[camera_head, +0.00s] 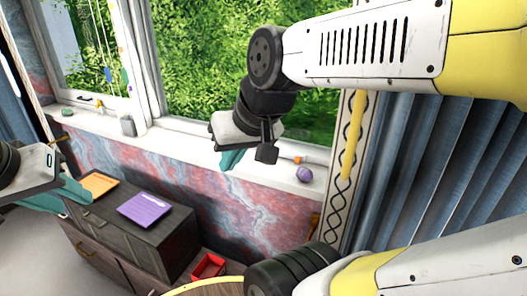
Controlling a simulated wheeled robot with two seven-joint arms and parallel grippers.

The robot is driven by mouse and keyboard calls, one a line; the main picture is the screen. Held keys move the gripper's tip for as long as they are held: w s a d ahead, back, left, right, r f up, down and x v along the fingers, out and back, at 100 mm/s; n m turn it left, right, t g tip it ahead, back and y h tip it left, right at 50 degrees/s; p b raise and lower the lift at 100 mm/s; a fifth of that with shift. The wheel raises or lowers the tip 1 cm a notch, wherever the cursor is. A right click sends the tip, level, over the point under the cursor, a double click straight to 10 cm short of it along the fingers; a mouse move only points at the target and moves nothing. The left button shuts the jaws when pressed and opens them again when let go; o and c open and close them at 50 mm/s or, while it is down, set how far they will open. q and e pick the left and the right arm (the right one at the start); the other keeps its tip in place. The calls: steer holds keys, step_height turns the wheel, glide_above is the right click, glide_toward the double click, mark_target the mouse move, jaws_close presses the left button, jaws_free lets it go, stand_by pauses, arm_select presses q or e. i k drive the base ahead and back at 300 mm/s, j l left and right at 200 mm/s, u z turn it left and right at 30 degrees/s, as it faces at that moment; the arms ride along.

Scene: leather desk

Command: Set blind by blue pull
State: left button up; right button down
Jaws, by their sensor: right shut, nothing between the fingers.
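Several thin cords with small coloured pulls hang in front of the window at the upper left. The blue pull (107,74) looks like the small blue one among them, with a green and a yellow one close by. The blind itself cannot be made out. My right gripper (231,159) has teal fingers and is shut and empty before the window sill, well to the right of the pulls and apart from them. My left gripper (76,191) is at the left edge, below the pulls and apart from them; its finger opening cannot be made out.
The white sill (180,140) carries a purple ball (304,174) and a few small items. A dark cabinet (150,235) below holds an orange pad (97,184) and a purple pad (144,208). A red tray (208,268) is on the floor. Blue curtains (430,150) hang at right.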

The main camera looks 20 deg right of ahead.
mark_target(108, 75)
steer(key=i+j, duration=0.2)
steer(key=i+j+z, duration=0.1)
steer(key=j, duration=0.35)
steer(key=i+j, duration=0.4)
steer(key=j, duration=0.25)
steer(key=z, duration=0.05)
